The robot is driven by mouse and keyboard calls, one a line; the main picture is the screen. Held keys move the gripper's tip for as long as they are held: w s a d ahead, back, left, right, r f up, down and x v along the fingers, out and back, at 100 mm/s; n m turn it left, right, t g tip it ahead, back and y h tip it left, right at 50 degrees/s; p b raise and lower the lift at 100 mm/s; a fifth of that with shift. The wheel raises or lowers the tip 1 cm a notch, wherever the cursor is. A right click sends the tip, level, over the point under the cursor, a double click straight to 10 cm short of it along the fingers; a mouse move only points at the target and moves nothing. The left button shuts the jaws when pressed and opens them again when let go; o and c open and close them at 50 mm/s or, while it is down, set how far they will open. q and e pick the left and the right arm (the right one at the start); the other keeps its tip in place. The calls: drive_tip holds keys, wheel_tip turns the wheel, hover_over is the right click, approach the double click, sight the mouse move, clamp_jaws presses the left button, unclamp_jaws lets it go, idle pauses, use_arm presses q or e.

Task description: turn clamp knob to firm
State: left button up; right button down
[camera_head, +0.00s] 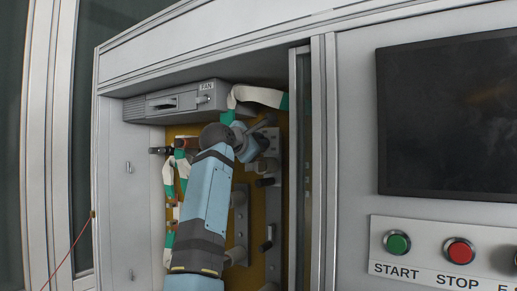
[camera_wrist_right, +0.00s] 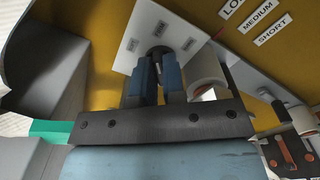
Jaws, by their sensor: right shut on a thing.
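The clamp knob (camera_wrist_right: 158,52) is a small dark knob on a white plate (camera_wrist_right: 188,22) in the right wrist view. Small labels fan out around it, too small to read surely. My right gripper (camera_wrist_right: 158,68) is shut on the knob, one blue-grey finger on each side. Its fingers hide most of the knob, so I cannot tell which label it points to. In the head view my right arm reaches up into the cabinet, and the gripper is at the upper right of the recess; the knob is not clearly seen there. My left gripper is not in view.
A white cylinder (camera_wrist_right: 207,75) stands close beside the right finger. Labels LONG, MEDIUM and SHORT (camera_wrist_right: 258,20) are on the yellow back panel. A grey FAN box (camera_head: 175,101) hangs above my arm. START (camera_head: 397,243) and STOP (camera_head: 459,251) buttons and a dark screen (camera_head: 450,115) are at the right.

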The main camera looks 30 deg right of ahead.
drive_tip(key=shift+m, duration=0.7)
drive_tip(key=shift+m+b, duration=0.3)
drive_tip(key=shift+b, duration=0.05)
drive_tip(key=c, duration=1.2)
unclamp_jaws()
drive_tip(key=shift+a, duration=0.15)
drive_tip(key=b+v, duration=0.2)
drive_tip(key=v, duration=1.1)
drive_tip(key=shift+a, duration=0.3)
